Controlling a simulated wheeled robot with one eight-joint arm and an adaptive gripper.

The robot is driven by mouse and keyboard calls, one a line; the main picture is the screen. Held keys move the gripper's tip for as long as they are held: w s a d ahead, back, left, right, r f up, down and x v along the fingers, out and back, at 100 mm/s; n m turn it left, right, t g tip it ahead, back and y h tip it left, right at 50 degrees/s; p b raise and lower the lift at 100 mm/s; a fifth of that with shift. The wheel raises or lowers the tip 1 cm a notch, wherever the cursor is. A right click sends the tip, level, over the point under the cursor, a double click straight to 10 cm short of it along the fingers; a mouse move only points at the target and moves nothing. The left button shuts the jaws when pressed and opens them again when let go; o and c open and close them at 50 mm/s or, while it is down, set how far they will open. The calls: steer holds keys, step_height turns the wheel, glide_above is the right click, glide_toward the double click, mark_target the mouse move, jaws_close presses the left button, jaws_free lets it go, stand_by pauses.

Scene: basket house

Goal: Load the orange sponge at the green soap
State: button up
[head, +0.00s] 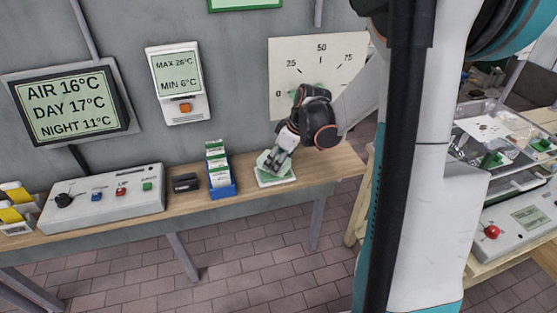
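My gripper (276,160) is over the right part of the wall bench, with its fingers pointing down onto a flat green item (287,178). The green item lies on a small white dish (263,184) and may be the green soap; my gripper covers part of it. The fingers are at or just above it; I cannot tell if they touch. The fingers are too small to show whether they are open or shut on something. I see no orange sponge in the head view.
The wooden bench (330,168) runs along the grey wall. Left of the dish stand a blue holder with white-green packets (218,171), a black device (185,183) and a grey control box (101,201). A dial board (345,60) is behind my arm. A second table with a clear-lidded box (500,120) is right.

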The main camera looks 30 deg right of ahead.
steer(key=shift+r+p, duration=1.8)
steer(key=shift+r, duration=1.05)
steer(key=shift+f, duration=0.1)
